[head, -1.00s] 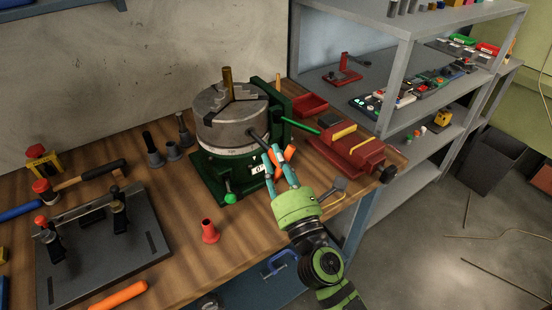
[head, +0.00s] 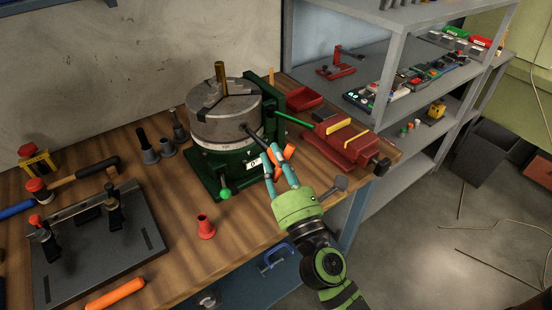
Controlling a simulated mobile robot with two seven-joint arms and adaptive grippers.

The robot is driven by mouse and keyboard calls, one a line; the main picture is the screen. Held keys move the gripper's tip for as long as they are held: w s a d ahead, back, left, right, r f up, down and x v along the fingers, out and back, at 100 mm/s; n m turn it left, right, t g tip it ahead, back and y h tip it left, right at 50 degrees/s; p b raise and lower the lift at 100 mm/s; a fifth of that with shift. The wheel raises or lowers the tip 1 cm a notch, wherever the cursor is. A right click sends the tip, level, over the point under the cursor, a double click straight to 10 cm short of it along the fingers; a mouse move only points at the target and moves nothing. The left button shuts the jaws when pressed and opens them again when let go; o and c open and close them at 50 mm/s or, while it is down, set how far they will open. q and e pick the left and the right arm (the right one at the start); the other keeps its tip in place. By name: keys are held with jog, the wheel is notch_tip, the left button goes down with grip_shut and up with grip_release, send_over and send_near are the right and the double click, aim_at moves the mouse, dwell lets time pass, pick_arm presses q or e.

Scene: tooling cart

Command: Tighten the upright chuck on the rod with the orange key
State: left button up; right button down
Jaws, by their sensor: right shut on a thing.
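The upright chuck (head: 226,120) is a grey cylinder on a green base, jaws facing up, at the middle of the bench. The brass rod (head: 221,76) stands upright at the centre of its jaws. The orange key (head: 288,152) has a dark shaft (head: 256,136) that reaches the right side of the chuck; I cannot tell how deep it sits. My right gripper (head: 274,161) is shut on the key beside the chuck, its fingers partly hiding it. My left gripper is not in view.
A red vise (head: 345,145) and a red tray (head: 303,99) sit right of the chuck. A green lever (head: 293,119) sticks out between them. A red cone (head: 206,228), a dark plate fixture (head: 95,245) and a hammer (head: 85,175) lie front and left. Grey shelves (head: 400,50) stand right.

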jog(key=shift+s+d, duration=0.9)
jog(key=shift+s, duration=0.3)
jog(key=shift+s+d, duration=0.9)
jog(key=shift+s, duration=0.3)
